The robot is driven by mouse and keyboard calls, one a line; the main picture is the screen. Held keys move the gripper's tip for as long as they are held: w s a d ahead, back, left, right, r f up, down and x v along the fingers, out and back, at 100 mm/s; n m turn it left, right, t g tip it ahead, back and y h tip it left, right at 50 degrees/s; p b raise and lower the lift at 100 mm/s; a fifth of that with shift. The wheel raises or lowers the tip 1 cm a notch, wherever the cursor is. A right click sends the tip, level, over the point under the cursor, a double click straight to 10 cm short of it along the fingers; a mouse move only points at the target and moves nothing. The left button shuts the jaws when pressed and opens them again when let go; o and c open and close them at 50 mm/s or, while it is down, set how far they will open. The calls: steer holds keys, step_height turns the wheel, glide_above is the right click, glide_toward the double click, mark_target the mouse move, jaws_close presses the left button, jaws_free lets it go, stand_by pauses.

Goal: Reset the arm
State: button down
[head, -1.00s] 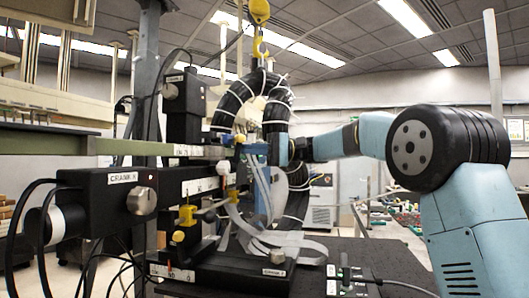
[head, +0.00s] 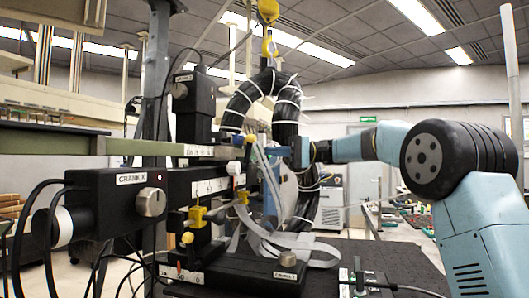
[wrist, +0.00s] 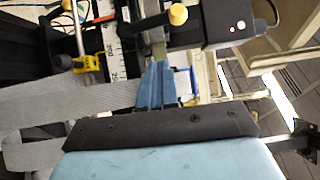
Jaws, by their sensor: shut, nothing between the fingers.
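My gripper (head: 274,151) is at the left end of my light-blue arm, beside the coil-mapping rig in the middle of the head view. In the wrist view its blue fingers (wrist: 155,86) are together with nothing between them. They point toward the rig's rail. A white scale (wrist: 114,45) and a yellow clamp (wrist: 88,64) are to their left, and a yellow knob (wrist: 178,14) is above. I cannot tell whether the fingertips touch the rail. My arm reaches in from the right with its elbow bent.
A black motor box labelled CRANK (head: 115,203) carries a metal knob at left. A thick black cable loop (head: 285,105) hangs under a yellow hook (head: 268,12) behind my gripper. Grey ribbon cables (head: 265,235) drape below it. The black tabletop (head: 375,258) has bare room at right.

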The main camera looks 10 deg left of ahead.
steer(key=v, duration=0.8)
steer(key=s+d+f+m+t+h, duration=0.3)
steer(key=s+f+m+t+h, duration=0.35)
steer(key=s, duration=0.75)
steer(key=s+d+f+n+t+h, duration=0.1)
steer(key=s+d+f+t+h, duration=0.6)
steer(key=s+d+f, duration=1.5)
steer(key=s+h, duration=0.1)
steer(key=h, duration=0.1)
steer(key=shift+s+d+f+h, duration=0.15)
steer(key=shift+s+d+h, duration=0.1)
steer(key=shift+h, duration=0.1)
